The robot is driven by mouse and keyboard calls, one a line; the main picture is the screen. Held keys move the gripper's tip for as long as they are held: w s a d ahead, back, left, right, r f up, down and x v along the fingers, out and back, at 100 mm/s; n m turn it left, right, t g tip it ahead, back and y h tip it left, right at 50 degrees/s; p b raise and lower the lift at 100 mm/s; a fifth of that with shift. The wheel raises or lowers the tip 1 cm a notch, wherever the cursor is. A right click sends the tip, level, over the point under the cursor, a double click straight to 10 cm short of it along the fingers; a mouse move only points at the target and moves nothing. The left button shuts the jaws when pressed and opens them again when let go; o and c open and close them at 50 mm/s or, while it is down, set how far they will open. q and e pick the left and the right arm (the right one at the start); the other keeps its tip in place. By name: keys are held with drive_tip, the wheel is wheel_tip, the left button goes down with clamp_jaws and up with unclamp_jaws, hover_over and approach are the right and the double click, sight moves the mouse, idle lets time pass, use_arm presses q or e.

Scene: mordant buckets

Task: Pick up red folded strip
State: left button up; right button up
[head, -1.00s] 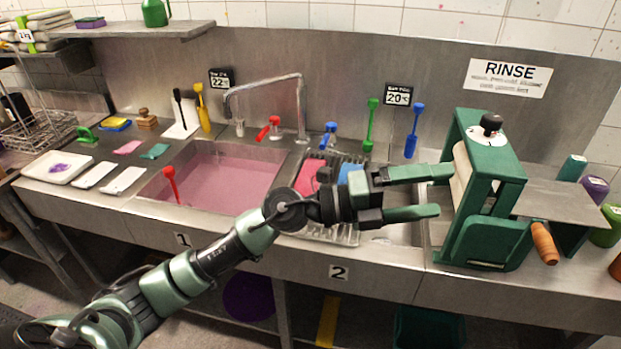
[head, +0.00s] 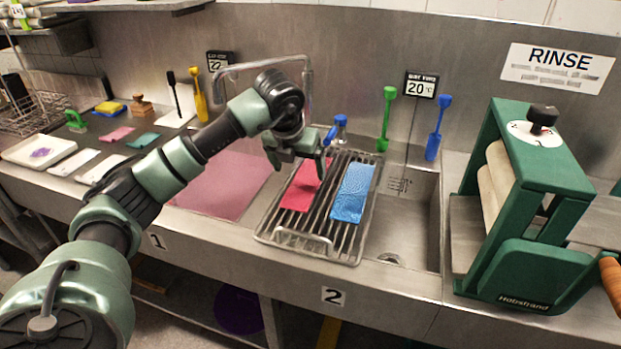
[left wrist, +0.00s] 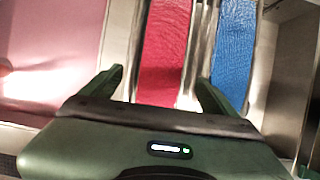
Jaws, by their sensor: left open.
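The red folded strip (head: 304,187) lies flat on the wire rack (head: 320,247) over the divider between the two sinks. My left gripper (head: 298,168) is open and above the strip's far end, fingers pointing down. In the left wrist view the red strip (left wrist: 164,50) runs between the two open fingers (left wrist: 163,88), and nothing is held. A blue folded strip (head: 353,192) lies beside the red one to its right; it also shows in the left wrist view (left wrist: 234,50). My right gripper is not in view.
A sink of pink liquid (head: 222,185) lies left of the rack and an empty basin (head: 405,225) right of it. A green wringer (head: 535,205) stands further right. A blue-handled tap (head: 338,130) is close behind the rack.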

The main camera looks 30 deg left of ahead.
sight(304, 184)
use_arm(q)
drive_tip(key=shift+w+f, duration=0.15)
drive_tip(key=shift+f, duration=0.45)
drive_tip(key=p+x, duration=0.1)
drive_tip(key=x, duration=0.2)
drive_tip(key=shift+d, duration=0.1)
drive_tip(key=shift+x, duration=0.9)
drive_tip(key=c, duration=1.5)
drive_tip(key=shift+c, duration=0.2)
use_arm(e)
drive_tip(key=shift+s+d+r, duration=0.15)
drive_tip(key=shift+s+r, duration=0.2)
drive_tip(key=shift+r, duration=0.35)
